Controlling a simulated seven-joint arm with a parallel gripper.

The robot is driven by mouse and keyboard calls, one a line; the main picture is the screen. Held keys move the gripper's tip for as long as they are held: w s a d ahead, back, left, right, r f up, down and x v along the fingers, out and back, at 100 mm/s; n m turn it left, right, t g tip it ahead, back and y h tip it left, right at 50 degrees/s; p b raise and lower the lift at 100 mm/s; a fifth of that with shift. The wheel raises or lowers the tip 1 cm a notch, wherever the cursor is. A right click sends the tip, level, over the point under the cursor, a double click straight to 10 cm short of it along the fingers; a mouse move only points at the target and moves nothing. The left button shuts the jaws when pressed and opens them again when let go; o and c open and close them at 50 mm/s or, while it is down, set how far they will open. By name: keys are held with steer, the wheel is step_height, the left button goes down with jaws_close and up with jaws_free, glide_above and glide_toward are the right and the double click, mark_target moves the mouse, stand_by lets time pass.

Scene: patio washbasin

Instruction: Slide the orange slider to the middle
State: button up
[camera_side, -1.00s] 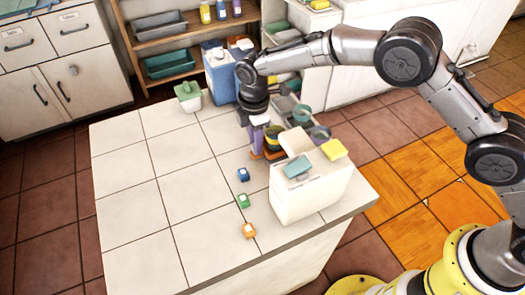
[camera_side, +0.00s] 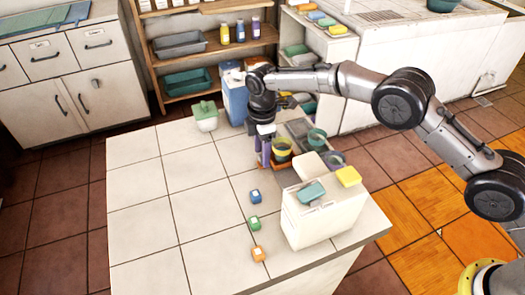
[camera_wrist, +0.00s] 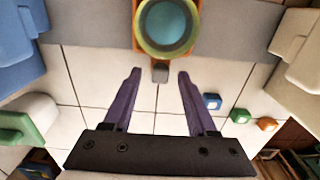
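The orange slider (camera_wrist: 139,28) sits on a grey strip at the top of the wrist view, with a yellow-rimmed teal bowl (camera_wrist: 166,26) on it. A short grey knob (camera_wrist: 160,72) sticks out from it toward my gripper.
Blue (camera_side: 256,196), green (camera_side: 254,223) and orange (camera_side: 258,254) blocks lie on the tiled top. A white box (camera_side: 322,220) stands at the right. A green-lidded jar (camera_side: 206,117) and blue container (camera_side: 235,98) stand behind. The left of the top is clear.

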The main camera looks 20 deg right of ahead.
step_height(320, 180, up, 14)
stand_by(0.7)
steer(key=shift+f, duration=0.15)
